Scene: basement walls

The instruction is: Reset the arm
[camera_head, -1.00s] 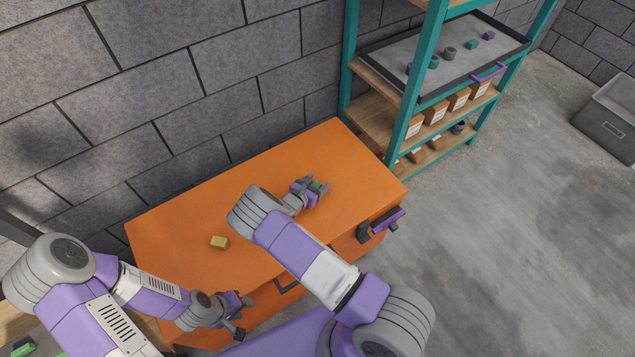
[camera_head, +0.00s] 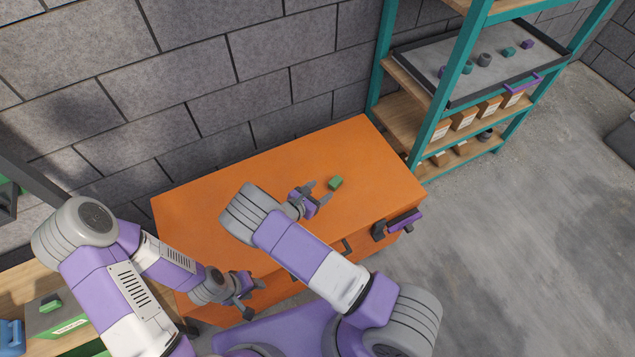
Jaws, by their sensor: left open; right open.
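My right gripper (camera_head: 321,194) is over the orange cabinet top (camera_head: 290,160), open and empty. A small green block (camera_head: 335,183) lies on that top just beyond its fingertips, apart from them as far as I can see. My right arm crosses the middle of the cabinet and covers part of its top. My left gripper (camera_head: 254,297) is open and empty at the front left edge of the cabinet, lower in the picture.
A dark handle block with a purple part (camera_head: 400,224) sticks out at the cabinet's front right. A teal shelf (camera_head: 437,125) holding a grey tray (camera_head: 470,75) stands at the back right. Lower left is a wooden surface (camera_head: 22,283) with a green-and-grey box (camera_head: 58,315).

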